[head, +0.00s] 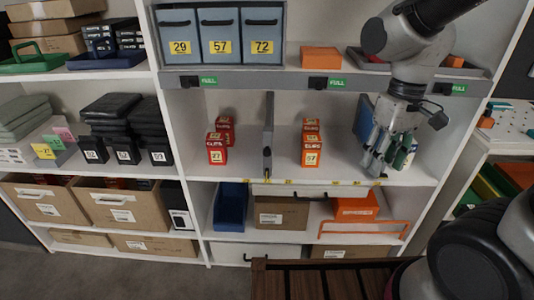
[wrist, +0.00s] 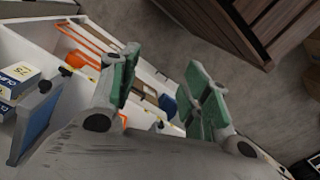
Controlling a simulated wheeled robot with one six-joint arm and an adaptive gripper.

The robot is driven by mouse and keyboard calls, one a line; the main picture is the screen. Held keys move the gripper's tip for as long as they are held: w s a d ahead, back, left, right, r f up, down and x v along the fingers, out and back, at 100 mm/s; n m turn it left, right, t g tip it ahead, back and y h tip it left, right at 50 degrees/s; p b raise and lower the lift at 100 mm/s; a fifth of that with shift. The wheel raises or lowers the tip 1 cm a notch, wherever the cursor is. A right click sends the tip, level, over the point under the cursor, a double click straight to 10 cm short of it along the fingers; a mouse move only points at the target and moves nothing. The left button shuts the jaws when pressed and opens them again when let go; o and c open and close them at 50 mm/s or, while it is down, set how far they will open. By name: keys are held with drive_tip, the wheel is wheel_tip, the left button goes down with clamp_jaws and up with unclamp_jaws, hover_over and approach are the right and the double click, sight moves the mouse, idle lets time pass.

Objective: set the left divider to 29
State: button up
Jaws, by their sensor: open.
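The left divider (head: 267,135) is a thin grey upright panel on the middle shelf. It stands between red boxes (head: 217,148) marked 27 and orange boxes (head: 311,150) marked 57. A blue-grey right divider (head: 363,119) stands further right, partly behind my gripper. My gripper (head: 376,165) is at the right end of this shelf, well apart from the left divider. In the wrist view its green-padded fingers (wrist: 165,92) are spread with nothing between them. A blue panel (wrist: 38,122) shows at left there. Yellow tags (head: 290,181) line the shelf's front edge; their numbers are too small to read.
White and blue cartons (head: 404,153) stand beside my gripper. Above is a grey ledge (head: 270,80) with blue bins (head: 220,22). Below are a blue bin (head: 231,207) and an orange wire frame (head: 365,229). A brown slatted surface (head: 320,280) stands in front.

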drive_tip(key=w+a+f+t+y, duration=0.1)
drive_tip(key=w+a+f+t, duration=0.15)
drive_tip(key=a+f, duration=1.15)
drive_tip(key=w+a+f+t, duration=0.1)
drive_tip(key=w+a+f, duration=0.2)
drive_tip(key=a+f, duration=1.1)
drive_tip(key=m+t+h, duration=0.2)
drive_tip(key=m+t, duration=0.3)
drive_tip(key=t, duration=1)
approach(268, 154)
drive_tip(key=w, duration=1)
drive_tip(key=shift+w, duration=0.4)
clamp_jaws()
drive_tip(key=shift+d+f, duration=0.1)
